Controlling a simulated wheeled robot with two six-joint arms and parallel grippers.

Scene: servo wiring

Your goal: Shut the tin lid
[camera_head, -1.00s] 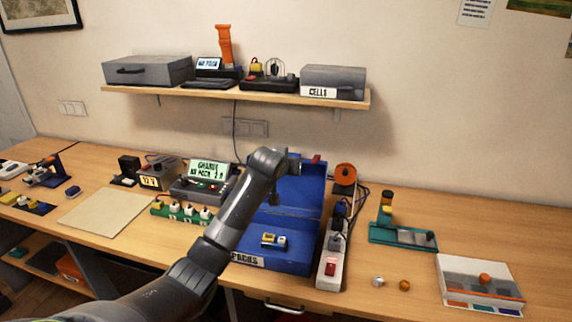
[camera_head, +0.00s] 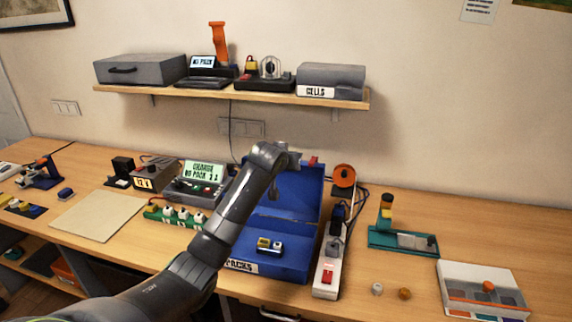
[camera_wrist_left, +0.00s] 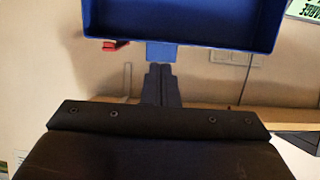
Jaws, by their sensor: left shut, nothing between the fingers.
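The blue tin (camera_head: 285,266), labelled PACKS, stands on the bench with its lid (camera_head: 303,196) raised at the back. A small yellow and white pack (camera_head: 269,246) lies in it. My left arm reaches across the tin's left side. My left gripper is by the top of the lid, its fingers mostly hidden behind the wrist in the head view. In the left wrist view the gripper (camera_wrist_left: 160,72) is shut and empty, its tips close to a blue tab (camera_wrist_left: 160,51) on the lid (camera_wrist_left: 180,24); contact cannot be told. My right gripper is out of view.
A power strip (camera_head: 327,272) with plugs and cables stands right of the tin. A green charger strip (camera_head: 171,217) and a charging unit (camera_head: 186,188) are on its left. A wall shelf (camera_head: 230,96) with boxes hangs above. The beige mat (camera_head: 97,216) is clear.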

